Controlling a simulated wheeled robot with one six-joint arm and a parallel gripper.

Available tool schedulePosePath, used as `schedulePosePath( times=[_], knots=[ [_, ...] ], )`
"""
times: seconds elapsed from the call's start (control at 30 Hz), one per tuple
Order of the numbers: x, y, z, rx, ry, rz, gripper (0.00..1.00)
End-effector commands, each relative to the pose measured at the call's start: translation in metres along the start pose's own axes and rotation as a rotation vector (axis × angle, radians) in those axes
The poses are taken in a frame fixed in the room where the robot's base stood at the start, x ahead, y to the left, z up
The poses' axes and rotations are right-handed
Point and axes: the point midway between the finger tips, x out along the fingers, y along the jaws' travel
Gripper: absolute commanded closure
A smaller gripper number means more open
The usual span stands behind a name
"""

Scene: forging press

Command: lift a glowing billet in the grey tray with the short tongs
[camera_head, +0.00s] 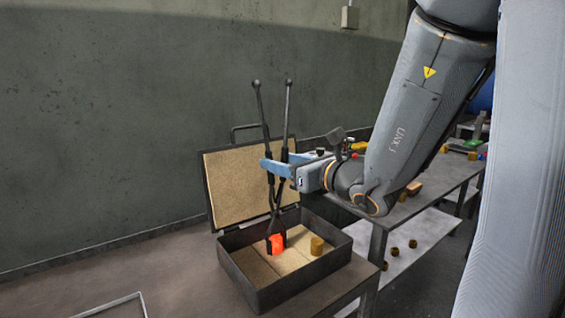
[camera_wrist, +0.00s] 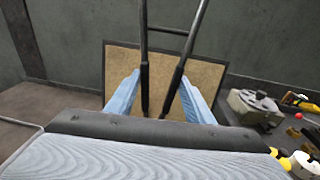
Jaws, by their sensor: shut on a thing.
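My gripper (camera_head: 277,168) is shut on the dark short tongs (camera_head: 271,196) at their handles. The tongs hang upright, with their handle ends pointing up and their jaws down in the open tray. The handles also show between my fingers (camera_wrist: 162,98) in the wrist view. A glowing orange-red billet (camera_head: 277,243) is at the tongs' jaws, inside the grey tray (camera_head: 290,292). I cannot tell whether the jaws grip it or whether it is clear of the tray floor. A dull brown billet (camera_head: 317,245) stands to its right in the same tray.
The tray's hinged lid (camera_head: 238,184) stands open behind the tongs, close to my gripper. A workbench (camera_head: 412,207) with tools is at the right. Several small brown cylinders (camera_head: 394,250) are on its lower shelf. A wall (camera_head: 100,130) is behind.

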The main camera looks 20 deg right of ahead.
Motion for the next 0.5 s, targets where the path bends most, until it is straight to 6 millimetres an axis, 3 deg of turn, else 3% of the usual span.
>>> schedulePosePath(
  times=[0.03, 0.23, 0.5],
  knots=[
    [0.0002, -0.0002, 0.0014, -0.001, -0.003, 0.0, 0.69],
    [0.0002, -0.0002, 0.0013, -0.001, -0.003, 0.0, 1.0],
    [-0.0008, 0.0, 0.0107, -0.002, -0.003, 0.0, 1.0]
  ],
)
